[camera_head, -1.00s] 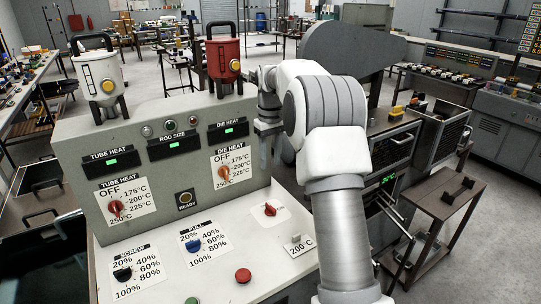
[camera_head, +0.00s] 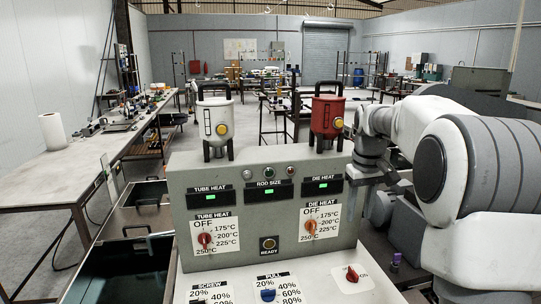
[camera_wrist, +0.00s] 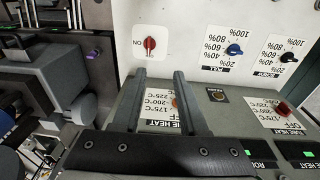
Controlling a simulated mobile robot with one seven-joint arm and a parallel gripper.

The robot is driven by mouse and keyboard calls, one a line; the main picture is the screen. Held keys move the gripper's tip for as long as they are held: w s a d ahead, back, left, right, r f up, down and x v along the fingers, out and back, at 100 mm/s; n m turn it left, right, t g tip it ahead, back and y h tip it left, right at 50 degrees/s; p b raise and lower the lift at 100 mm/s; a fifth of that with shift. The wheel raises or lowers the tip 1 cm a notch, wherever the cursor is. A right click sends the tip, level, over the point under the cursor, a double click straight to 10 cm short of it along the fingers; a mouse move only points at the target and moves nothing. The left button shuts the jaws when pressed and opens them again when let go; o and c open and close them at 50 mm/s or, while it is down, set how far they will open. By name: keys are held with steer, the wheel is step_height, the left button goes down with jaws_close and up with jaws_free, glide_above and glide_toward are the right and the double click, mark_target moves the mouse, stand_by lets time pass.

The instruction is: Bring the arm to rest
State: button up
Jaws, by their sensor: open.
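My gripper (camera_wrist: 156,76) is open and empty in the wrist view, its two dark fingers apart over the control panel. My white and grey arm (camera_head: 470,170) reaches in from the right in the head view. Its wrist is beside the right edge of the grey control panel (camera_head: 255,222). The fingertips are hard to make out in the head view. The red on/off knob (camera_wrist: 149,44) shows just beyond the fingertips in the wrist view. The fingers partly cover the die heat dial face (camera_wrist: 160,108).
A white canister (camera_head: 216,118) and a red canister (camera_head: 327,113) stand on top of the panel, the red one close to my wrist. A long workbench (camera_head: 75,165) stands at left. Open floor (camera_head: 235,105) shows beyond the panel.

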steer(key=s+a+r+t, duration=0.1)
steer(key=s+a+r, duration=0.2)
steer(key=s, duration=0.4)
steer(key=s+a+r+t, duration=0.1)
steer(key=s+a+r, duration=0.15)
steer(key=s, duration=0.55)
steer(key=s+a+f+m+t, duration=0.1)
steer(key=s+f, duration=0.1)
steer(key=s, duration=0.5)
steer(key=s+a+f+m+t, duration=0.1)
steer(key=s+f, duration=0.1)
steer(key=s, duration=0.6)
steer(key=shift+a+f+t, duration=0.3)
steer(key=shift+a+f, duration=0.05)
steer(key=shift+a, duration=0.05)
